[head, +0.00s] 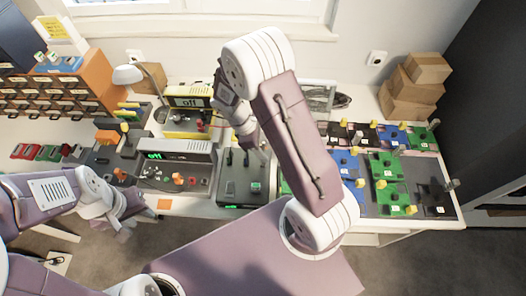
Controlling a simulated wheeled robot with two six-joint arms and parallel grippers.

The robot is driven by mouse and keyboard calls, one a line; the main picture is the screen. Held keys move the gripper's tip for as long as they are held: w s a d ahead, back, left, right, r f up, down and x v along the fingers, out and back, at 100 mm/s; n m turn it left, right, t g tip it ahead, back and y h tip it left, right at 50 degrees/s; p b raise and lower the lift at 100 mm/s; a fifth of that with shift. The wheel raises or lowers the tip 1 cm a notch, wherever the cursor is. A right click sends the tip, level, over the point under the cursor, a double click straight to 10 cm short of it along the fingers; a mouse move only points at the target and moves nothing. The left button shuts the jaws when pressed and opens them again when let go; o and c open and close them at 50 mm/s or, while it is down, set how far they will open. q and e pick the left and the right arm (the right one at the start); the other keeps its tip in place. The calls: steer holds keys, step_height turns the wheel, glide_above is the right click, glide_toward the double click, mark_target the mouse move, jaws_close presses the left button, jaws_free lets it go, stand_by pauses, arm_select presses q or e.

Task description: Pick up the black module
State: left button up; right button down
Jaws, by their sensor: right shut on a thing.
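Several black modules show on the mat at the right, among them one at the front right (435,199) and one at the back (369,136). Which one the task means, I cannot tell. My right gripper (264,154) points down above the right part of a dark grey device (232,190) at the middle of the table. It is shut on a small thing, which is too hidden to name. My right arm hides part of the mat and its modules. My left gripper (130,217) is at the table's front edge on the left, fingers apart, apparently empty.
Green (388,168) and blue modules with yellow knobs fill the mat. A grey console (178,152) with a green display and a yellow display unit (190,97) stand left of my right gripper. Drawers (50,92) and a lamp (128,74) are at left, cartons (408,92) at back right.

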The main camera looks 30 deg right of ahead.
steer(key=s+a+r, duration=0.5)
steer(key=s+r, duration=0.1)
steer(key=s, duration=0.3)
steer(key=shift+s+r, duration=0.15)
steer(key=shift+s, duration=0.2)
